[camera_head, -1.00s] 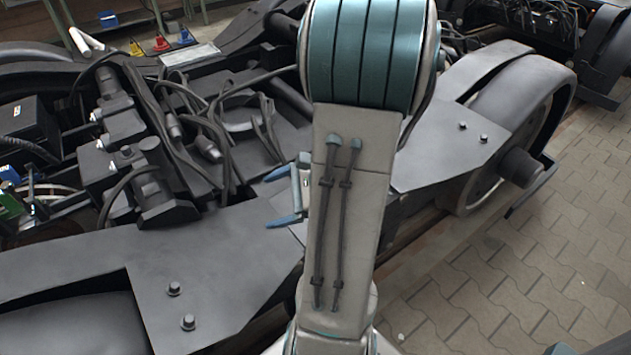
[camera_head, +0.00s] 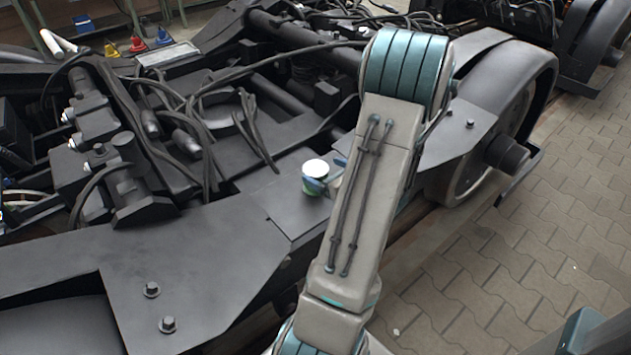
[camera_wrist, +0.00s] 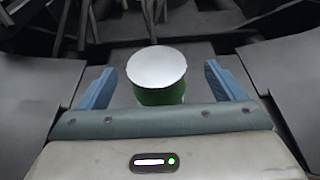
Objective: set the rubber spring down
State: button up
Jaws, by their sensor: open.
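The rubber spring (camera_head: 312,187) is a short green cylinder with a white round top. It appears to stand upright on the dark flat plate of the bogie frame (camera_head: 285,208), left of my forearm. In the wrist view the spring (camera_wrist: 160,78) is between the two blue fingers of my gripper (camera_wrist: 159,76), with a visible gap on each side. My gripper (camera_head: 327,172) is open; in the head view its blue fingers show at the spring, partly behind my arm. The spring's underside is hidden.
Cables and hoses (camera_head: 205,130) run over the frame to the left. A wheel under a dark guard (camera_head: 497,85) stands at right. Bolts (camera_head: 152,289) stick up at front left. The paved floor (camera_head: 480,275) is clear at right. Coloured items (camera_head: 137,45) lie far back left.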

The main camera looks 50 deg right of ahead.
aim_at(311, 164)
jog(key=x, duration=0.1)
jog(key=b+x, duration=0.1)
jog(key=x, duration=0.1)
jog(key=b+x, duration=0.1)
jog(key=x, duration=0.1)
jog(key=shift+w+a+f, duration=0.1)
jog(key=shift+a+f, duration=0.1)
jog(key=shift+f, duration=0.1)
jog(key=shift+w, duration=0.35)
jog(key=shift+r, duration=0.1)
jog(key=c, duration=1.5)
